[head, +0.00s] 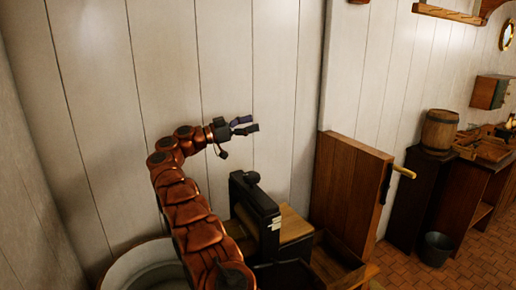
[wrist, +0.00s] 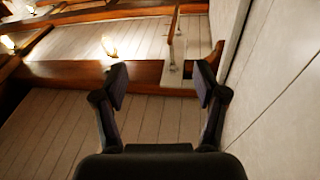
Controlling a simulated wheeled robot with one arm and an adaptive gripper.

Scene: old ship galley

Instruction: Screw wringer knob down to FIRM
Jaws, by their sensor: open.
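The wringer (head: 255,215) is a black upright frame in the lower middle of the head view. Small pale marks show on the side of the frame, too small to read. My gripper (head: 251,124) is open and empty, above the knob and apart from it, its fingers pointing right. In the wrist view my gripper (wrist: 160,88) shows its two fingers spread with nothing between them. The wringer and knob are not in the wrist view. My arm hides part of the wringer's left side.
A pale round tub (head: 125,265) stands left of the wringer. A wooden board (head: 283,227) lies right of it, before a tall wooden panel (head: 345,190). A barrel (head: 439,130), a counter and a bucket (head: 435,248) stand farther right. The plank wall is close behind my gripper.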

